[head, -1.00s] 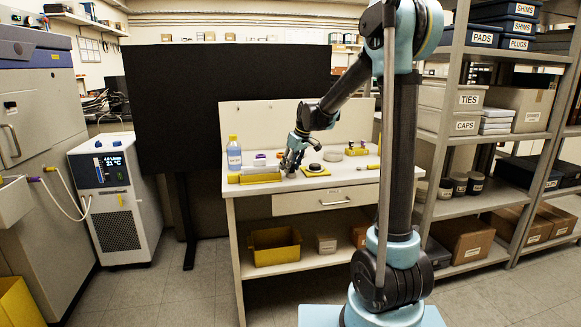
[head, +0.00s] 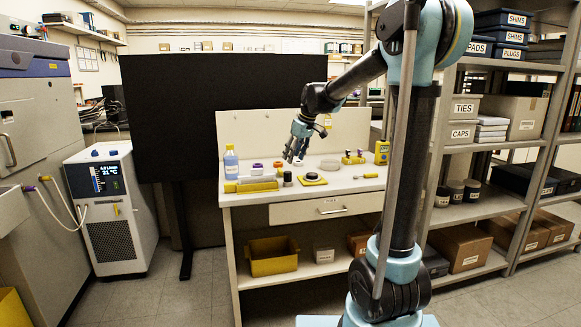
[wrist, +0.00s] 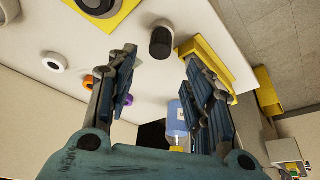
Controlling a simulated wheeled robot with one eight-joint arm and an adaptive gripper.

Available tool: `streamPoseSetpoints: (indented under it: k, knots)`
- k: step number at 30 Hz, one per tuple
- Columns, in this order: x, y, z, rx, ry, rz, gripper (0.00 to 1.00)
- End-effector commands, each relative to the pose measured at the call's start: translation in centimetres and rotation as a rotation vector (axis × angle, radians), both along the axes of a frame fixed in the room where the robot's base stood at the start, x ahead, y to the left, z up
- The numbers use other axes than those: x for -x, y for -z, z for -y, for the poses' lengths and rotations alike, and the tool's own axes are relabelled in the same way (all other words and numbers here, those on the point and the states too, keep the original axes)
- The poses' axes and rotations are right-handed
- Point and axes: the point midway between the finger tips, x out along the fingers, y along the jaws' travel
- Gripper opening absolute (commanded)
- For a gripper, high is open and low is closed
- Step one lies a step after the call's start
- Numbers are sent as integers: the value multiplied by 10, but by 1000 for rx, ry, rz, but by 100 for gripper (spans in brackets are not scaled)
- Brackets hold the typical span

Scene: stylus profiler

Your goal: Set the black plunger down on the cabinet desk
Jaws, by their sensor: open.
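The black plunger (head: 288,179) is a small dark cylinder standing upright on the white top of the cabinet desk (head: 345,186). It sits between a long yellow block (head: 251,187) and a yellow plate with a black disc (head: 312,181). In the wrist view the plunger (wrist: 162,40) shows beyond the fingertips, with nothing gripping it. My gripper (head: 294,157) is open and empty, raised above the desk near the plunger. In the wrist view its two fingers (wrist: 160,58) are spread wide with a clear gap between them.
A blue bottle (head: 231,161) stands at the desk's left end. Small white, purple and orange-ringed pieces lie behind the plunger. A yellow meter (head: 382,152) stands at the right back. A back panel (head: 350,130) rises behind the desktop. The front right of the desktop is mostly clear.

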Motion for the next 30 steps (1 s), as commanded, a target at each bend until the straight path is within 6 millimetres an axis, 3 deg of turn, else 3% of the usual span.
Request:
streamPoseSetpoints:
  k: [4,11,20,30]
  knots:
    - [4,-15,5,0,0,0,47]
    - [19,-20,18,3,26,-7,47]
    - [106,0,83,25,205,-56,47]
    - [217,49,148,51,438,-109,47]
